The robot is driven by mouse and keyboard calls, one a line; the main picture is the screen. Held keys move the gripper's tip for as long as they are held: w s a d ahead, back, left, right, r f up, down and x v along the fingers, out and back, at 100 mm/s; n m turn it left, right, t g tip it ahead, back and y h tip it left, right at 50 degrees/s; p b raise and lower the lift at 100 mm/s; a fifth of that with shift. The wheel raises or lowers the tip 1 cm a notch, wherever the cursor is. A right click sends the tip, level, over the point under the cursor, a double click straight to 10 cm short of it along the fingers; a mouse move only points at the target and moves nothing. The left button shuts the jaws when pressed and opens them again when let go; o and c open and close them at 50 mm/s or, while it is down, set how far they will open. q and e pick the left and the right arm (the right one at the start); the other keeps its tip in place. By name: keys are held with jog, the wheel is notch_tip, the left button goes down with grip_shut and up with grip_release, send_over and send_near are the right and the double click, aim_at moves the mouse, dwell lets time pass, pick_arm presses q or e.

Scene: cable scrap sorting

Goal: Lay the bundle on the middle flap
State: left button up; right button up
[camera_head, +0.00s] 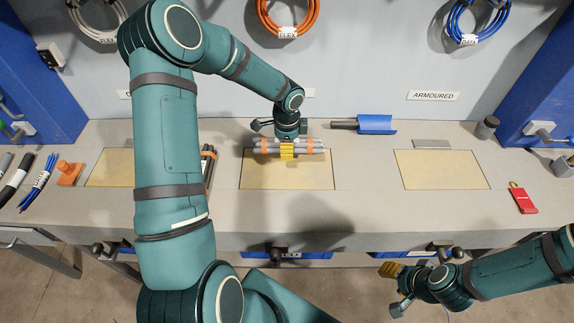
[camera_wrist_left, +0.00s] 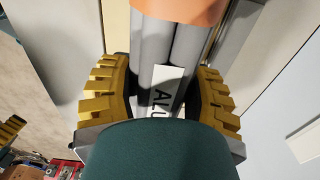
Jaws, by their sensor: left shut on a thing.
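The bundle (camera_head: 302,147) is several grey cable lengths with orange bands near both ends. My left gripper (camera_head: 287,151) is shut around its middle, over the back part of the middle flap (camera_head: 287,177), a tan panel in the bench. The bundle lies level, left to right; I cannot tell whether it touches the flap. In the left wrist view the bundle (camera_wrist_left: 152,55) sits between the yellow fingers, with a white label partly reading "ALU". My right gripper (camera_head: 390,270) is empty in front of the bench at the lower right; its opening is unclear.
A tan flap (camera_head: 440,170) lies at right; another (camera_head: 108,172) at left is partly hidden by my left arm. A blue scoop (camera_head: 376,124) lies behind. A red tag (camera_head: 522,198), an orange object (camera_head: 69,173) and cable pieces (camera_head: 40,182) lie toward the ends.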

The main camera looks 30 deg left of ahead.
aim_at(287, 167)
pick_arm(q)
notch_tip(287, 167, down, 8)
jog(key=shift+w+f+b, duration=0.1)
jog(key=shift+b, duration=0.35)
jog(key=o, duration=1.3)
jog(key=shift+r, duration=0.3)
notch_tip(287, 167, up, 12)
jog(key=shift+f+p, duration=0.15)
jog(key=shift+p, duration=0.7)
